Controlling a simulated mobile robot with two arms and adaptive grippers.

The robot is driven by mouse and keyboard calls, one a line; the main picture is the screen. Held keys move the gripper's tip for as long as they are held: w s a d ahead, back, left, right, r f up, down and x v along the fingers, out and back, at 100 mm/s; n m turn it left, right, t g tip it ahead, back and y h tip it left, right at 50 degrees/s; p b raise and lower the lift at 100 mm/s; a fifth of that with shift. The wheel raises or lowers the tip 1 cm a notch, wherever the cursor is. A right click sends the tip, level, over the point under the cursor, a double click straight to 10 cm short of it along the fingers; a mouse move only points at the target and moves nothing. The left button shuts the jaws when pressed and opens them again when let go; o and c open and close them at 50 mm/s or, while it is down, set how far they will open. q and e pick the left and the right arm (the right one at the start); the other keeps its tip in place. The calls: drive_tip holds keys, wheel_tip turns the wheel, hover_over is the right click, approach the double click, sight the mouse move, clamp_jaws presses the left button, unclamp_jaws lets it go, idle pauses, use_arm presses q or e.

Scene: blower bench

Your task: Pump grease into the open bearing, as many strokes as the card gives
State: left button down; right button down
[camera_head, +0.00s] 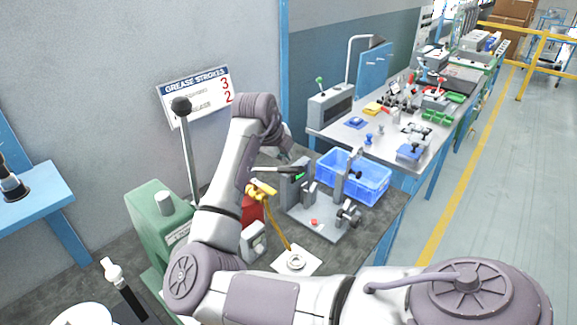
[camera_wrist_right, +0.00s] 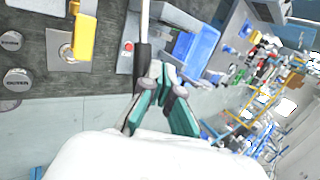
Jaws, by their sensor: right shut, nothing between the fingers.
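The card headed "GREASE STROKES" (camera_head: 196,90) is on the wall. It shows a red 3 above a red 2; its row labels are partly hidden and too small to read. A red pump body (camera_head: 252,209) with a yellow head (camera_head: 262,191) stands partly behind my right arm. A yellow line runs from it towards a pale square plate with a ring-shaped bearing (camera_head: 297,262). A square plate with a round part (camera_wrist_right: 66,46) shows in the wrist view. My right gripper (camera_head: 287,155) is shut and empty. Its teal fingertips (camera_wrist_right: 159,70) are beside a grey bar (camera_wrist_right: 143,35). My left gripper is out of view.
A green machine (camera_head: 152,222) with a tall black-knobbed lever (camera_head: 186,140) stands left. A grey fixture (camera_head: 318,220) and a blue bin (camera_head: 362,184) are right of my gripper. Two round labelled knobs (camera_wrist_right: 17,82) show in the wrist view. The aisle floor is clear.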

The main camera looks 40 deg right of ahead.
drive_tip(key=shift+s+f+b, duration=0.35)
drive_tip(key=shift+s+f, duration=0.05)
drive_tip(key=shift+f, duration=0.45)
drive_tip(key=shift+s+f+b, duration=0.3)
drive_tip(key=shift+s+f, duration=0.1)
drive_tip(key=shift+f, duration=0.45)
drive_tip(key=shift+s+f+b, duration=0.35)
drive_tip(key=shift+s+f, duration=0.05)
drive_tip(key=shift+f, duration=0.45)
idle(2.1)
drive_tip(key=shift+s+f, duration=0.25)
drive_tip(key=shift+f, duration=0.4)
idle(0.5)
idle(0.5)
drive_tip(key=shift+w+a+r+p, duration=0.1)
drive_tip(key=shift+w+r+p, duration=0.45)
drive_tip(key=shift+r+p, duration=0.45)
drive_tip(key=shift+w+r+p, duration=0.6)
drive_tip(key=shift+r+p, duration=0.15)
drive_tip(key=shift+r, duration=0.6)
drive_tip(key=shift+w+a+r+p, duration=0.1)
drive_tip(key=shift+w+r+p, duration=0.45)
drive_tip(key=shift+r+p, duration=0.45)
drive_tip(key=shift+r, duration=0.15)
